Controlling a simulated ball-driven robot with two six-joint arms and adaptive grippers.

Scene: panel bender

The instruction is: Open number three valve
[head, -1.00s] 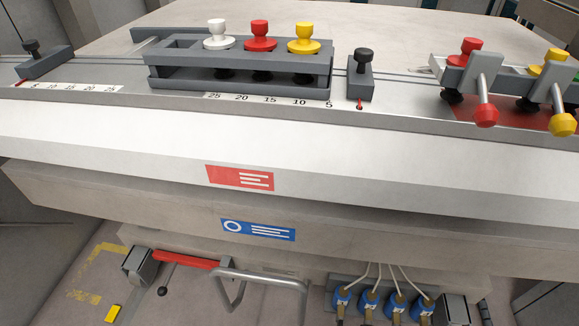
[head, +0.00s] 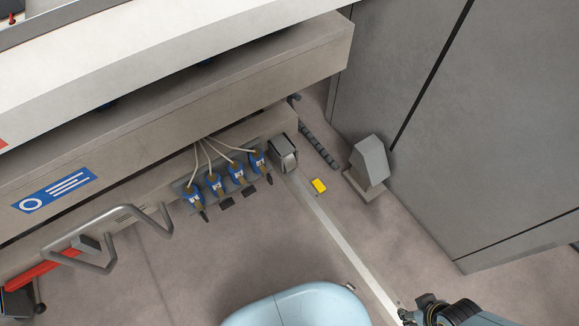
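A row of several blue valves with brass-coloured bodies and dark lower ends sits on a grey bracket under the machine in the head view. White hoses (head: 208,152) run up from them. Counted from the left, the third blue valve (head: 237,173) stands between the second valve (head: 214,184) and the rightmost valve (head: 258,162). Their number labels are too small to read. A dark jointed part of my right arm (head: 432,309) shows at the bottom right edge, well away from the valves; its fingertips cannot be made out. My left gripper is out of view.
A bent metal rail (head: 108,222) and a red pedal bar (head: 45,268) lie left of the valves. A grey box-like foot (head: 283,153) is close on their right. A yellow block (head: 319,185) and a grey pedestal (head: 369,165) stand farther right. The floor below the valves is clear.

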